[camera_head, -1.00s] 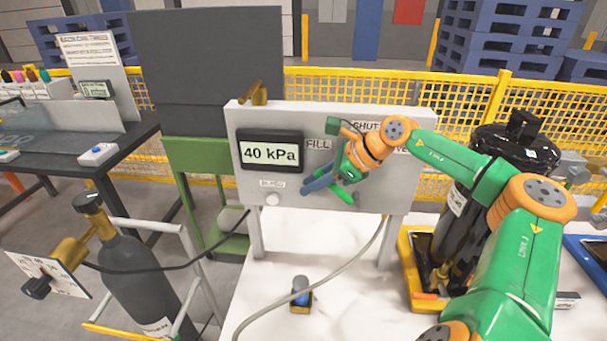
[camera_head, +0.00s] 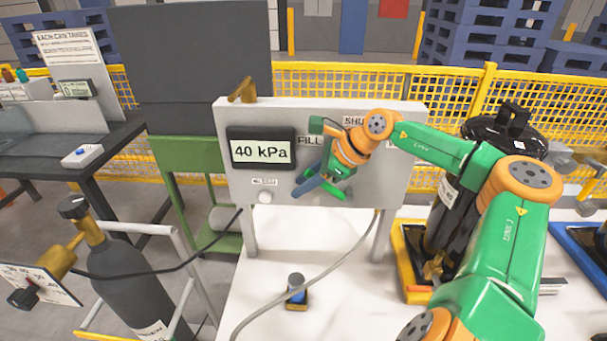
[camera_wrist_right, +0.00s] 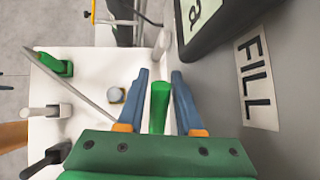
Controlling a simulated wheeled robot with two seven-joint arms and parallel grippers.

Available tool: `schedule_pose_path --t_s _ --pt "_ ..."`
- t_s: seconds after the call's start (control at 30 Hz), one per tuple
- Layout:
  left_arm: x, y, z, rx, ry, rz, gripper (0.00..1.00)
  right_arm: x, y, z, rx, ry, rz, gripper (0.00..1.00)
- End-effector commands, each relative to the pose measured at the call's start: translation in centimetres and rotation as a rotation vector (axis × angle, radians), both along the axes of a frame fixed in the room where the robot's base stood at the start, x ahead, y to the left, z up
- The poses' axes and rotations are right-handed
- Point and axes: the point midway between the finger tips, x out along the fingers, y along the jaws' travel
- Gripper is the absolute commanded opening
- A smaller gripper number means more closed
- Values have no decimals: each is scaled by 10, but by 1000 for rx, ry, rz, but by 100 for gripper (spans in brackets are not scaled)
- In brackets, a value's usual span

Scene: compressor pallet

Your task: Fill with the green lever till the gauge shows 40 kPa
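The gauge (camera_head: 262,151) on the grey panel reads 40 kPa. My right gripper (camera_head: 306,187) is in front of the panel, below the FILL label (camera_head: 309,141). In the right wrist view, the green lever (camera_wrist_right: 160,105) stands between the two blue fingers of the right gripper (camera_wrist_right: 159,76), with a narrow gap on each side. The fingers look open around it. In the head view the gripper and wrist hide most of the lever. My left gripper is not in view.
A SHUT label (camera_head: 353,120) is partly hidden behind my right wrist. A black tank (camera_head: 447,205) stands at the right, a gas cylinder (camera_head: 130,280) at the left.

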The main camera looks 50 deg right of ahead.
Motion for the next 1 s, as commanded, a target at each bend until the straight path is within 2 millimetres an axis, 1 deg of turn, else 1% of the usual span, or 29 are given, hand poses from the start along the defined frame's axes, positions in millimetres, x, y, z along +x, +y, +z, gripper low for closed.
schedule_pose_path --t_s 0.07,0.17,0.23,0.33,0.4,0.5,0.9,0.97,1.0 --pt "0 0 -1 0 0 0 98 0 0 0 -1 0 -1 35" --pt "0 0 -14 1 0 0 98 -7 -5 5 -5 -4 -4 35" --pt "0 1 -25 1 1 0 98 -17 -9 15 -4 -5 -5 35" --pt "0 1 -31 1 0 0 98 -30 -14 33 -3 -5 -4 35" --pt "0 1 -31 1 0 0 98 -36 -17 44 -2 -3 -3 35" --pt "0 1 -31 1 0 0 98 -42 -18 52 1 -2 -1 35" --pt "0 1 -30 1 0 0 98 -43 -19 53 1 0 1 35" --pt "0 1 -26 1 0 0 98 -43 -19 58 1 0 1 35" --pt "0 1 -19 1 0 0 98 -43 -19 64 1 -1 0 35"
